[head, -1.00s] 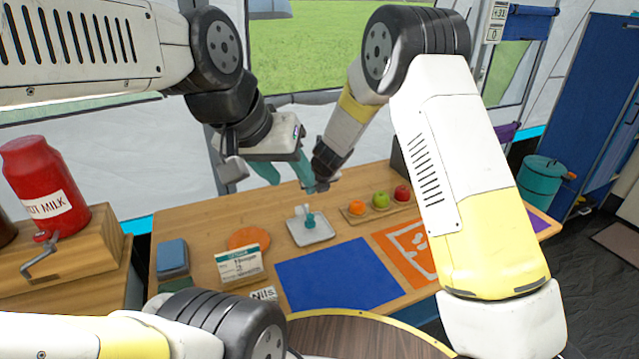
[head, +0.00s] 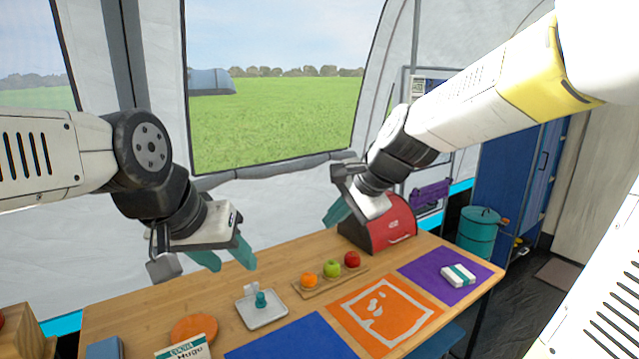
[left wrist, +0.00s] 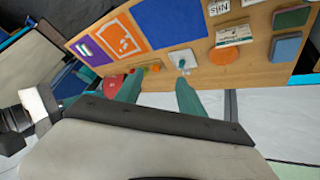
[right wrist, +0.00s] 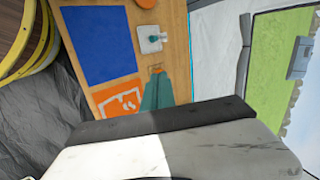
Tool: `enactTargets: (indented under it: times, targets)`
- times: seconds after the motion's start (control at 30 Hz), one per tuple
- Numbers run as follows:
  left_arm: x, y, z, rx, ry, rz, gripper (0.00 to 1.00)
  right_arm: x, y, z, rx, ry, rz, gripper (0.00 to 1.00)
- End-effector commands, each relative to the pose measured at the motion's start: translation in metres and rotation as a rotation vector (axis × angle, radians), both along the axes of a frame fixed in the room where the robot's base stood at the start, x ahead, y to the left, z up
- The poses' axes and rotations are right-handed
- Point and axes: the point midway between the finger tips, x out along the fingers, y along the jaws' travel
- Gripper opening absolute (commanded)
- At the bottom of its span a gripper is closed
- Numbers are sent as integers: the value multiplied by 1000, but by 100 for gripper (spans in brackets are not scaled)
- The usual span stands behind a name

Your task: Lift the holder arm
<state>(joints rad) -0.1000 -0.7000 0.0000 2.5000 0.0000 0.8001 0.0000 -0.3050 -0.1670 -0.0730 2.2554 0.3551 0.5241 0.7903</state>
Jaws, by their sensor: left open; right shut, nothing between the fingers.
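A pale square holder base (head: 262,313) stands on the wooden table, with a small teal piece (head: 261,298) and a short white upright piece on it. I cannot make out the holder arm's exact position. The holder also shows in the left wrist view (left wrist: 181,59) and the right wrist view (right wrist: 150,39). My left gripper (head: 228,259) is open and empty, in the air above and left of the holder in the head view. My right gripper (head: 337,213) is shut and empty, raised to the right of the holder, left of the red bread box.
A wooden tray (head: 299,289) holds an orange, a green apple and a red apple. The red bread box (head: 391,228) stands at the back. Blue (head: 290,340), orange (head: 365,332) and purple (head: 428,268) mats lie flat. A white box with a teal band (head: 458,275) lies on the purple mat.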

Motion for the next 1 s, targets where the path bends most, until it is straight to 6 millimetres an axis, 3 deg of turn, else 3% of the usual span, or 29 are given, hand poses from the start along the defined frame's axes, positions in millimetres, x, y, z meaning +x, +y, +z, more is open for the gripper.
enactTargets:
  times: [0.03, 0.2, 0.4, 0.57, 0.67, 0.87, 1.0]
  targets:
    - [0, 0, 0, 0, 0, 0, 46, -20, -18, 9, -68, -59, 78, 0]
    - [0, 0, 0, 0, 0, 0, 46, -86, -67, 15, -355, -218, 376, 0]
    - [0, 0, 0, 0, 0, 0, 46, -137, -105, 8, -607, -301, 610, 0]
    - [3, 0, -1, -3, 4, 1, 46, -151, -115, 5, -684, -316, 683, 0]
    - [18, -1, -3, -17, 18, 8, 46, -152, -116, 4, -692, -317, 690, 0]
    - [86, -1, -25, -61, 71, 54, 46, -152, -115, 5, -689, -317, 688, 0]
    - [139, 2, -56, -71, 106, 102, 46, -152, -115, 5, -688, -317, 688, 0]
